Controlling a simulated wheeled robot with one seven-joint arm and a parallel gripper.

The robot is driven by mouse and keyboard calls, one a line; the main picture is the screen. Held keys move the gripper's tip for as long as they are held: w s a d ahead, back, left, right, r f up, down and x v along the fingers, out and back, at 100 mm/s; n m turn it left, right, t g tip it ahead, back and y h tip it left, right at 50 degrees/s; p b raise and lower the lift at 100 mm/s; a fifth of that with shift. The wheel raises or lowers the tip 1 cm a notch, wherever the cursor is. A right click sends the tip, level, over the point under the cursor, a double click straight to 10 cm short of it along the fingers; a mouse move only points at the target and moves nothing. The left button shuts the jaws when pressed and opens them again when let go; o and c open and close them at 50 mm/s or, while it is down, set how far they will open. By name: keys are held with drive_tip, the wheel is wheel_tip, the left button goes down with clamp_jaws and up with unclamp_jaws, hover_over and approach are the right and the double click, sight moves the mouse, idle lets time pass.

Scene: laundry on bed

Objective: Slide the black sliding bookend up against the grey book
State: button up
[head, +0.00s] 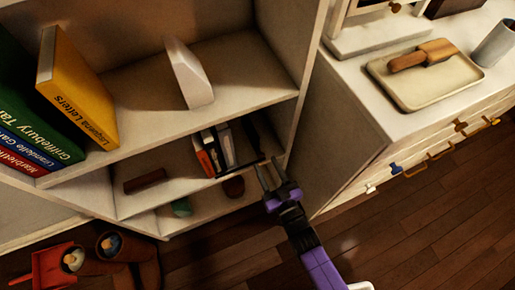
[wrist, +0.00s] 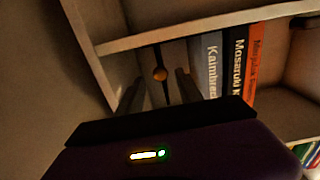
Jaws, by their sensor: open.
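The black sliding bookend (head: 252,136) stands on the middle shelf, right of the grey book (head: 227,146), with a gap between them. In the wrist view the bookend shows as a dark upright strip (wrist: 158,55) with a small round wooden-coloured knob (wrist: 160,74). The grey book (wrist: 207,62) is to its right there. My gripper (head: 267,165) is open at the shelf's front right corner. In the wrist view its fingers (wrist: 158,92) appear on either side of the bookend's strip; I cannot tell whether they touch it. The bookend's lower part is hidden.
A black book (wrist: 235,62) and an orange book (wrist: 257,50) stand beyond the grey one. A brown block (head: 145,181) lies left on that shelf. The shelf's side wall (head: 301,95) is close right of my gripper.

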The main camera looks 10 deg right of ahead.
sight(260, 153)
drive_tip(key=shift+w+a, duration=0.1)
drive_tip(key=shift+w, duration=0.05)
drive_tip(key=b+x, duration=0.1)
drive_tip(key=x, duration=0.6)
drive_tip(key=shift+w+r, duration=0.1)
drive_tip(key=shift+w, duration=0.1)
drive_tip(key=shift+c, duration=0.4)
clamp_jaws()
idle(0.8)
